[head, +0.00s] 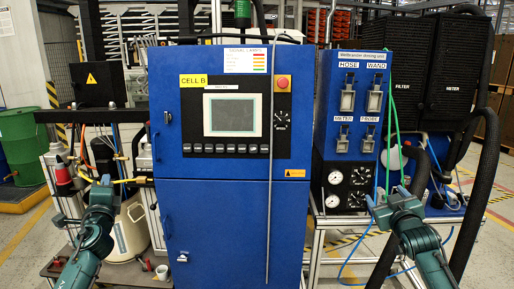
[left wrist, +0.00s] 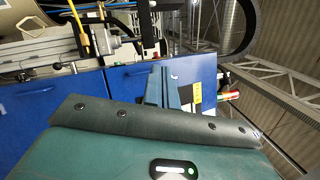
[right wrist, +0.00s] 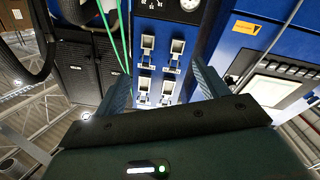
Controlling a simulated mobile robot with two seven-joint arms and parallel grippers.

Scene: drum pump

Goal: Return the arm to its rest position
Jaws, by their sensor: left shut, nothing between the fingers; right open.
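My left arm comes in at the lower left of the head view, and its gripper (head: 104,183) is raised left of the blue cabinet. In the left wrist view its fingers (left wrist: 168,86) are together with nothing between them. My right arm comes in at the lower right of the head view. Its gripper (head: 386,197) is raised in front of the blue panel with the gauges. In the right wrist view its fingers (right wrist: 164,88) are spread wide and empty. Neither gripper visibly touches anything.
The blue CELL B cabinet (head: 225,215) stands between the arms. The holder panel (head: 352,110) has HOSE, WAND, METER and PROBE labels. Green and blue hoses (head: 394,120) hang near my right gripper. A green drum (head: 22,145) stands far left. A cart with a pale canister (head: 128,235) is beside my left arm.

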